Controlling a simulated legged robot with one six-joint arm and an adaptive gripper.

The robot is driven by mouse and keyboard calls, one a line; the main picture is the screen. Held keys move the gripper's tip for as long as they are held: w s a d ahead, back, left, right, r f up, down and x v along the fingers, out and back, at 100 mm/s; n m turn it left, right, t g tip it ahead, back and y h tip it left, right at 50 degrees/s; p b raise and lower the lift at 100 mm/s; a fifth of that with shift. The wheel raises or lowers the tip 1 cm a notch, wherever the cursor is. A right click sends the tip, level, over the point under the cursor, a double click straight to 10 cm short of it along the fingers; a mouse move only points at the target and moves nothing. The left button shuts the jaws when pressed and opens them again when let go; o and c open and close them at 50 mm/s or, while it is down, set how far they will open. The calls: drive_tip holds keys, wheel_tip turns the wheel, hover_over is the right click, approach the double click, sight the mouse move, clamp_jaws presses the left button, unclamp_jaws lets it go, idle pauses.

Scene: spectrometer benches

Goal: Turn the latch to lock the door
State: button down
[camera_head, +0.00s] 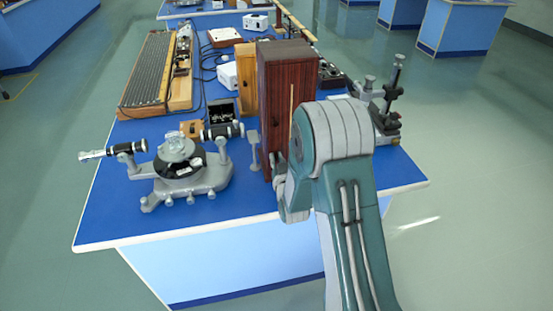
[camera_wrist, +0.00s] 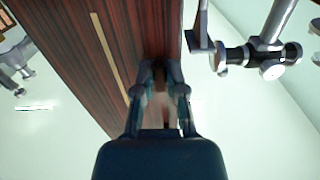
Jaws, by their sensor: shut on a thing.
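A tall dark red-brown wooden cabinet (camera_head: 284,72) stands upright on the blue bench. Its striped wooden face (camera_wrist: 105,50) also fills much of the wrist view, with a pale strip running along it. My gripper (camera_wrist: 160,72) is at the cabinet near one edge of this face, its two fingers close together on a small part there. That part is the latch by its place, but the fingers cover most of it, so its angle cannot be told. In the head view my arm hides most of the gripper and the cabinet's lower front.
A grey spectrometer (camera_head: 185,175) stands left of the cabinet. Another metal instrument (camera_head: 388,105) stands close on its right. A lighter wooden box (camera_head: 246,80) and several devices crowd the blue bench (camera_head: 240,195) behind. The bench's front strip is bare.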

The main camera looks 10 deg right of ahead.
drive_tip(key=shift+w+r, duration=0.1)
drive_tip(key=shift+r, duration=0.05)
drive_tip(key=c, duration=0.7)
unclamp_jaws()
drive_tip(key=shift+s, duration=0.3)
drive_tip(key=s, duration=1.1)
drive_tip(key=shift+s+a, duration=0.1)
drive_tip(key=shift+s, duration=0.1)
